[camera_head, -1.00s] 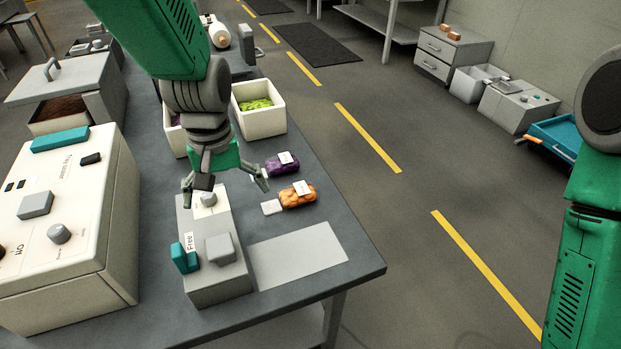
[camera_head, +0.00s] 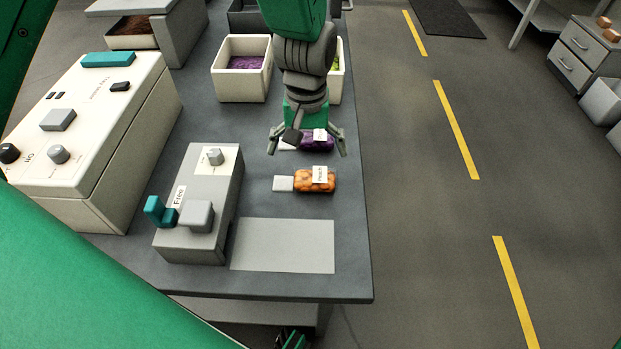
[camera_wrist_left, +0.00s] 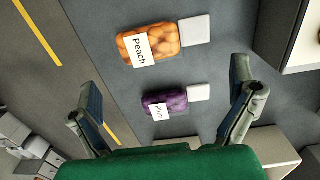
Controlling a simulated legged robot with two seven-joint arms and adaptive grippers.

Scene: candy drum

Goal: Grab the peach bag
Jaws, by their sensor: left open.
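The peach bag (camera_head: 316,180) is a clear bag of orange pieces with a white "Peach" label and a pale tab. It lies flat on the table, and it also shows near the top of the left wrist view (camera_wrist_left: 150,45). My left gripper (camera_head: 307,152) is open and empty, pointing down above the table. In the head view it is just behind the peach bag, over the purple plum bag (camera_head: 318,141), which it partly hides. In the left wrist view the plum bag (camera_wrist_left: 165,103) appears between the spread fingers, with the peach bag beyond.
A grey control box (camera_head: 208,232) with knobs and a teal lever stands left of the peach bag. A light grey rectangle (camera_head: 283,246) lies in front. White bins (camera_head: 241,88) stand behind. The table's right edge is close to the bags.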

